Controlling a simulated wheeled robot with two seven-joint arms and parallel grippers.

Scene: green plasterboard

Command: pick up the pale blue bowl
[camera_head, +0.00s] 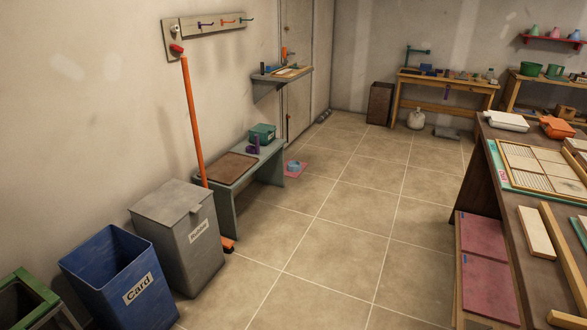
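Neither of my grippers is in view.
The bench (238,192) along the left wall holds a green box (262,133). A grey bin (180,235), a blue bin (120,280) and an orange-handled broom (192,115) stand nearer. A long worktable (480,190) is on the right. The tiled floor (340,215) between is clear.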

